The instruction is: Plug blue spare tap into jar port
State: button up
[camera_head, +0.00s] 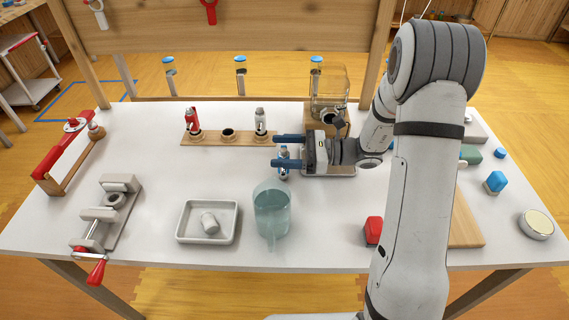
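The blue spare tap (284,175), small with a blue top and a pale metallic lower part, appears upright near the table's middle. My gripper (288,151) reaches in from the right, its two blue fingers apart, one beyond the tap and one in front. The near finger hides the tap's middle. The gap looks wider than the tap, and I see no clear grip. A clear jar (329,82) stands behind my gripper on a wooden block. A dark round opening or fitting (336,121) shows low on its front, partly hidden by my gripper, so its detail is unclear.
A clear jug (272,222) stands close in front. A grey tray (207,240) and a vise (105,215) are left. A red block (373,231) lies right.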

jog(key=c, duration=1.2)
